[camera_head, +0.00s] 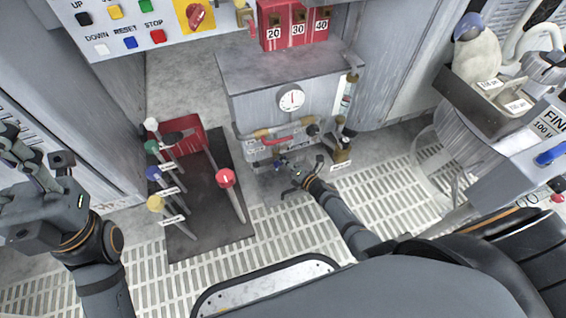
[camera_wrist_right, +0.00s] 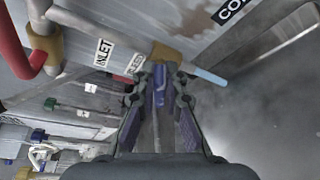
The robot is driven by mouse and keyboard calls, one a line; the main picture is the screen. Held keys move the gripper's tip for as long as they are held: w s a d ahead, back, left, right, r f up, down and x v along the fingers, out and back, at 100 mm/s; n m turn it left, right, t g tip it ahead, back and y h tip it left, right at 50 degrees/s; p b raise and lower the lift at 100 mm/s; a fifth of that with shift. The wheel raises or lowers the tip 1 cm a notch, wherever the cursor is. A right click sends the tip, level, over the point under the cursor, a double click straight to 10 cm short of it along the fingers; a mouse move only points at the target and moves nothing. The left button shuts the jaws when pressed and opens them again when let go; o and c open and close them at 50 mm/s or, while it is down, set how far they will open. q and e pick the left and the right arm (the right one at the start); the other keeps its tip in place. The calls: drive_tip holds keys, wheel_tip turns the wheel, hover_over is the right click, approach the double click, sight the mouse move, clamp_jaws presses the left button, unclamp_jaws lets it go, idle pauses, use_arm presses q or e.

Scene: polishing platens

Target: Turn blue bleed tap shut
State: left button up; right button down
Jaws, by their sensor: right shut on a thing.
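The blue bleed tap (camera_head: 283,161) is low on the front of the grey cabinet (camera_head: 250,85), under the pipes. In the right wrist view its blue handle (camera_wrist_right: 159,86) stands between my fingers, beside a small white label. My right gripper (camera_head: 290,170) is at the tap; in the right wrist view its fingers (camera_wrist_right: 158,98) are shut on the blue handle from both sides. The tap's stem is partly hidden by the fingers. My left gripper (camera_head: 38,158) is at the far left, away from the cabinet, with its fingers spread and nothing between them.
A dark stand with several coloured-knob levers (camera_head: 200,210) is left of the cabinet. A red pipe (camera_head: 285,141) and gauge (camera_head: 291,97) are above the tap. A bench with a basin (camera_head: 500,95) is at right. The grated floor (camera_head: 300,240) is open in front.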

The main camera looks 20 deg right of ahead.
drive_tip(key=shift+d+f+m+t+y+b, duration=0.1)
drive_tip(key=shift+f+m+t+y+b, duration=0.15)
drive_tip(key=shift+m+b, duration=0.55)
drive_tip(key=shift+f+m+t+y+b, duration=0.1)
drive_tip(key=shift+m+t+y+b, duration=0.2)
drive_tip(key=shift+m+b, duration=0.45)
drive_tip(key=shift+m, duration=0.35)
drive_tip(key=c, duration=1.4)
unclamp_jaws()
drive_tip(key=v, duration=1.1)
drive_tip(key=shift+s+d, duration=0.15)
drive_tip(key=shift+s, duration=0.35)
drive_tip(key=shift+o, duration=0.4)
